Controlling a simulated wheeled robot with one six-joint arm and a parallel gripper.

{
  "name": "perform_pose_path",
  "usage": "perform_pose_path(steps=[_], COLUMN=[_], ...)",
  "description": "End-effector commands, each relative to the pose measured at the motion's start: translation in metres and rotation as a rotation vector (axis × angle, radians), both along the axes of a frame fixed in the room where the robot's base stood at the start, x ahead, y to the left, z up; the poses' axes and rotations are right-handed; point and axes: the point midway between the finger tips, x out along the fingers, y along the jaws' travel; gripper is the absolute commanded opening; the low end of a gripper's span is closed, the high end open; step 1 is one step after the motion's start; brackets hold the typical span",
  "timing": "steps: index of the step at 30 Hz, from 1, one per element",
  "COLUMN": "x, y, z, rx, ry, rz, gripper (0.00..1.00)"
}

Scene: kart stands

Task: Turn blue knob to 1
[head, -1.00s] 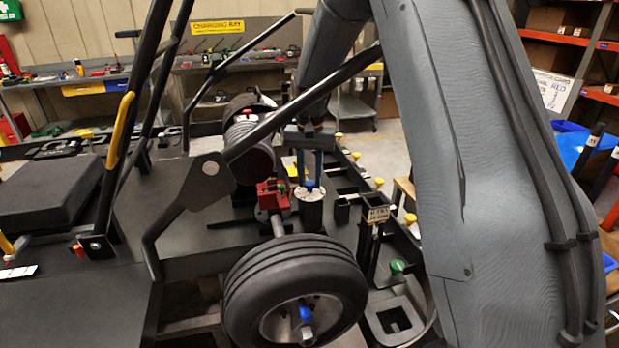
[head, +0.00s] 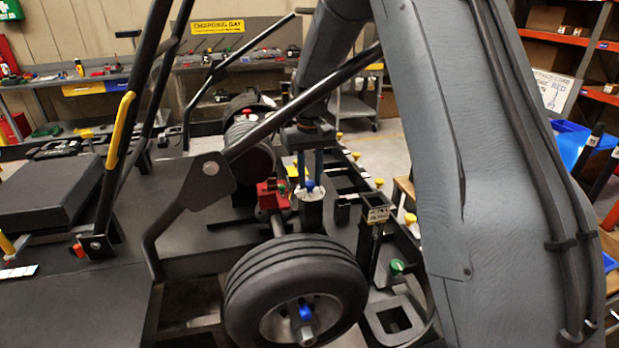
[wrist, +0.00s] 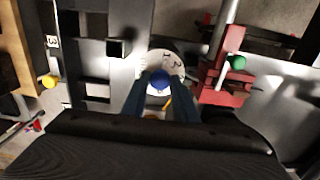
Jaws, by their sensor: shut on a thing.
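The blue knob (head: 310,186) sits on top of a dark upright post with a round white dial (head: 311,195). My gripper (head: 310,180) reaches down from above with its fingers on either side of the knob, shut on it. In the wrist view the blue knob (wrist: 159,82) lies between the fingertips, in the middle of the white dial (wrist: 164,60). Dark number marks show on the far part of the dial; a 2 seems readable, the others are not clear. An orange mark (wrist: 167,103) shows near the fingers. The fingers hide part of the dial, and I cannot tell the knob's setting.
A red block with a green knob (wrist: 237,62) stands close beside the dial. Yellow knobs line the rail at right.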

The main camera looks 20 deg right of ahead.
Motion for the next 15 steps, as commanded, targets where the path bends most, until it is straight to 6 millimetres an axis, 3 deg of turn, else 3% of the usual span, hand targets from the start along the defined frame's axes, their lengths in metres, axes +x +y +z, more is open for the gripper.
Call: perform_pose_path(steps=[7, 8, 9, 11, 15], x=[0.0012, 0.0012, 0.0012, 0.001, 0.0007], y=[0.0001, 0.0001, 0.0, 0.0, 0.0], z=[0.0019, 0.0019, 0.0019, 0.0016, 0.001], rx=[0.0, 0.0, 0.0, 0.0, 0.0], ry=[-0.004, -0.004, -0.004, -0.003, -0.002], rz=[-0.001, -0.001, -0.001, -0.001, -0.001], gripper=[0.04, 0.31, 0.38, 0.45, 0.45])
